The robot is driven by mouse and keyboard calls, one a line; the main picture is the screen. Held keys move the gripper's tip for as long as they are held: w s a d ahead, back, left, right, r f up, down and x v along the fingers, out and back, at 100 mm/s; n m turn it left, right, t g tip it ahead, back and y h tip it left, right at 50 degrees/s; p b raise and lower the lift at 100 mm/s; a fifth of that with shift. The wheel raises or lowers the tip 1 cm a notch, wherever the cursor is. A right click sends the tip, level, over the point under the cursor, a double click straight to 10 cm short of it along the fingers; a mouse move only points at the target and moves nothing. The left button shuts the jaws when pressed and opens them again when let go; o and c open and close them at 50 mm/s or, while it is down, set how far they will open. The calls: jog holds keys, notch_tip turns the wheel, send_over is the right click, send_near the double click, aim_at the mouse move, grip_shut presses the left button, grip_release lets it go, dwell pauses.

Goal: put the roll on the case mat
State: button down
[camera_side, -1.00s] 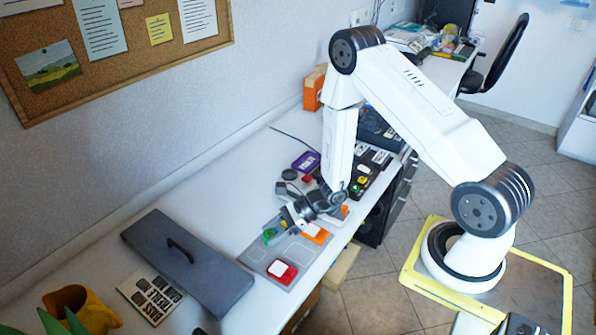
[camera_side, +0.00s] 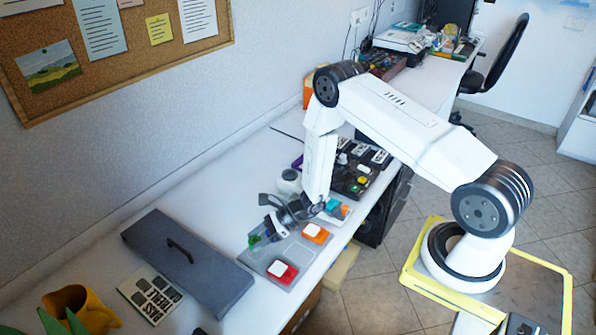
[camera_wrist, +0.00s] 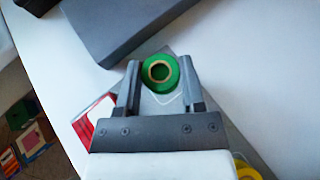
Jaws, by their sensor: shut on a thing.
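The roll is green with a pale core ring and an open centre (camera_wrist: 172,84). It sits between the two fingers of my gripper (camera_wrist: 160,76) in the wrist view. In the side view the green roll (camera_side: 254,240) shows at the fingertips, over the far left part of a grey mat (camera_side: 295,250) with pale outlined squares. My gripper (camera_side: 262,234) is shut on the roll. A red case with a white top (camera_side: 283,271) and an orange case (camera_side: 316,233) lie on the mat. I cannot tell whether the roll touches the mat.
A dark grey lid-like slab with a handle (camera_side: 188,262) lies to the left. A printed card (camera_side: 150,293) is in front of it. A black tray with small items (camera_side: 362,170) and a white jar-like thing (camera_side: 289,181) stand behind. The wall runs along the far side.

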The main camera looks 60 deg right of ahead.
jog(key=shift+f, duration=1.55)
jog(key=shift+c, duration=1)
grip_release()
jog(key=shift+f, duration=0.1)
jog(key=shift+r, duration=0.2)
jog(key=v, duration=1.2)
jog(key=shift+f, duration=0.1)
